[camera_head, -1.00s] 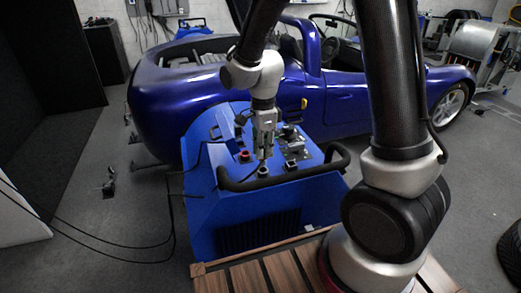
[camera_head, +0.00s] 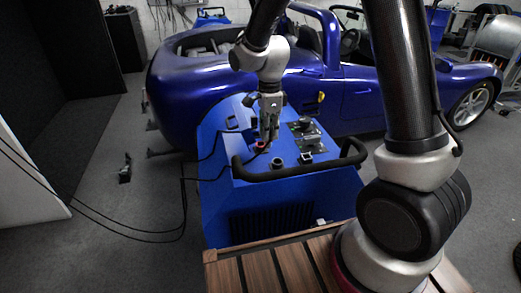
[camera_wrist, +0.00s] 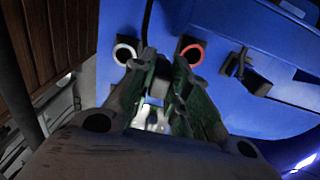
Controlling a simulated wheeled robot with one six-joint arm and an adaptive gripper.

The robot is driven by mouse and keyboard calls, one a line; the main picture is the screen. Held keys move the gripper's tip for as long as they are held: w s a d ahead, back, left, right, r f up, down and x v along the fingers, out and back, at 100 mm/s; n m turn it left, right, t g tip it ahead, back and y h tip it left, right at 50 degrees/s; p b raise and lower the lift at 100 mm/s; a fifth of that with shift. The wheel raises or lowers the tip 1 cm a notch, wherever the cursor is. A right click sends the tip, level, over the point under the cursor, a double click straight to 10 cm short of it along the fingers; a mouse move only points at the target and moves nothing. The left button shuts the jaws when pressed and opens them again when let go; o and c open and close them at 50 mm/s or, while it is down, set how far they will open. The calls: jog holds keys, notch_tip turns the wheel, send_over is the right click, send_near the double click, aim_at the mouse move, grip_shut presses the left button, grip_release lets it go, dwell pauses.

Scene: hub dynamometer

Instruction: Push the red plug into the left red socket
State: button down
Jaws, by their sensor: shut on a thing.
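A red-ringed socket (camera_head: 260,147) sits on the sloping top panel of the blue dynamometer cabinet (camera_head: 222,205). The red ring also shows in the wrist view (camera_wrist: 191,54), right of the fingers. My gripper (camera_head: 269,137) points down over the panel, its fingertips close to the red socket and partly overlapping it in the head view. In the wrist view my gripper (camera_wrist: 157,85) has its fingers nearly together on something small. The red plug cannot be made out, being hidden between or below the fingers. Whether it touches the socket I cannot tell.
A pale-ringed socket (camera_wrist: 124,53) is left of the fingers in the wrist view. A black handrail (camera_head: 300,170) curves along the panel's front edge. Black fittings (camera_head: 307,133) stand right of my gripper. Thin black cables (camera_head: 125,238) trail left. A blue car (camera_head: 340,95) stands behind.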

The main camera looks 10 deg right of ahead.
jog(key=shift+w+a, duration=0.25)
jog(key=shift+w, duration=0.55)
jog(key=shift+w+a, duration=0.2)
jog(key=shift+w, duration=0.65)
jog(key=shift+w+a, duration=0.25)
jog(key=shift+w, duration=0.55)
jog(key=shift+f, duration=0.45)
jog(key=shift+f, duration=0.2)
jog(key=shift+f, duration=1.3)
jog(key=c, duration=1.3)
grip_release()
jog(key=shift+r, duration=0.1)
